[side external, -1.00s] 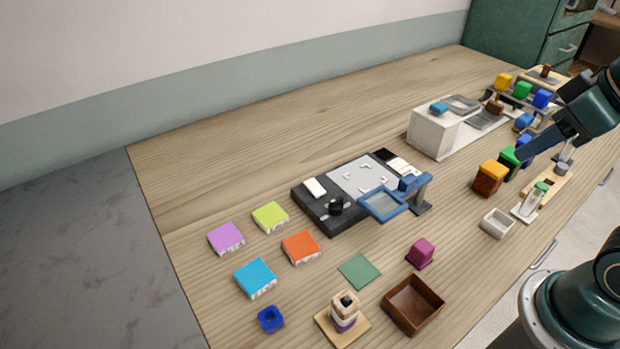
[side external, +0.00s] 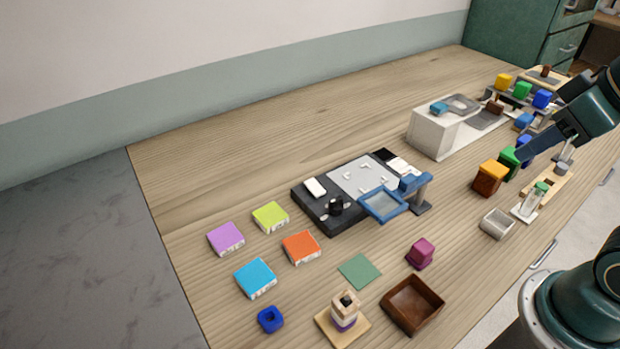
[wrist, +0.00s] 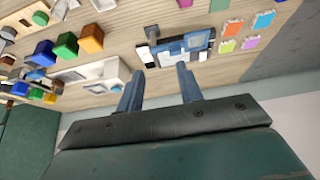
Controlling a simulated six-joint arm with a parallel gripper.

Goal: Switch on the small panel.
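A dark panel (side external: 326,220) lies on the wooden table near the middle of the side view. It carries a light grey plate (side external: 352,176), a white block-like switch (side external: 315,187) and a black knob (side external: 336,206). A blue-framed clear plate on a stand (side external: 383,204) is at its right front corner. The panel also shows at the top of the wrist view (wrist: 172,46). My gripper (wrist: 158,86) is open and empty in the wrist view, with its two fingers apart. In the side view my gripper (side external: 530,150) is at the right, above the table and well away from the panel.
A white box-like unit (side external: 432,136) stands behind and right of the panel. Orange (side external: 489,178) and green (side external: 509,160) blocks are near my gripper. Coloured tiles (side external: 255,278), a magenta block (side external: 420,253) and a brown tray (side external: 412,304) lie in front. The table behind the panel is clear.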

